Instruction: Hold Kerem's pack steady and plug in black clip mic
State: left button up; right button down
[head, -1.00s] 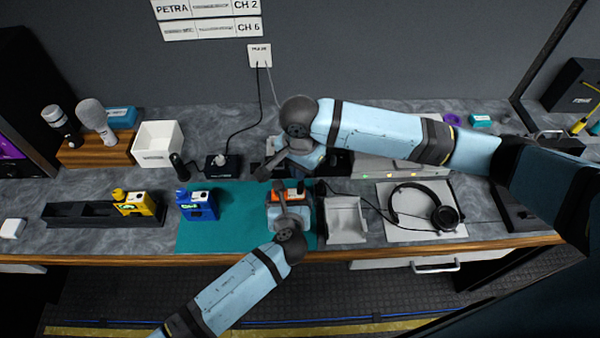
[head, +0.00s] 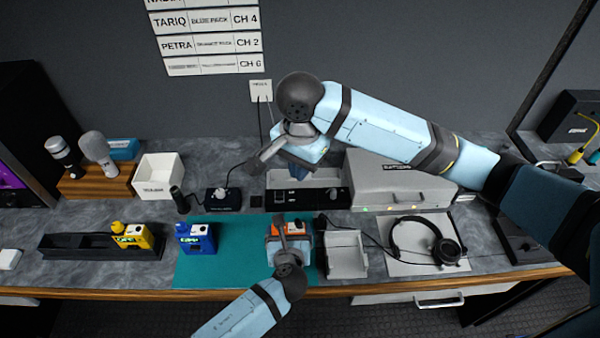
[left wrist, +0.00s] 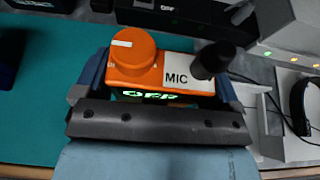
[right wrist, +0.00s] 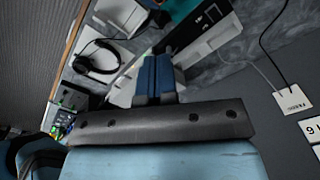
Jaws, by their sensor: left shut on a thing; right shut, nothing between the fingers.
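An orange pack (head: 291,229) stands at the right end of the teal mat. My left gripper (head: 289,240) is shut around its sides. In the left wrist view the orange pack (left wrist: 150,72) shows a knob, a MIC label, a black stub beside that label and a display that seems to read OFF. My right gripper (head: 302,170) is shut and empty, raised over the back of the counter. Its closed blue fingers (right wrist: 157,78) show in the right wrist view. I cannot make out a black clip mic for certain. The name sign is partly unreadable.
A blue pack (head: 196,238) and a yellow pack (head: 134,236) stand to the left. A grey holder (head: 346,254) and headphones (head: 428,241) lie right of the orange pack. A black-fronted unit (head: 328,198) and grey case (head: 398,180) stand behind. The mat's middle (head: 238,250) is clear.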

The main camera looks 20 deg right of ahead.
notch_tip(320, 180, down, 14)
jog(key=shift+a+f, duration=0.1)
jog(key=shift+a, duration=0.05)
dwell(0.7)
jog(key=shift+s+f, duration=0.1)
jog(key=shift+f, duration=0.25)
jog(key=shift+r, duration=0.1)
dwell(0.3)
notch_tip(320, 180, up, 15)
jog(key=shift+f, duration=0.2)
dwell(0.6)
dwell(0.7)
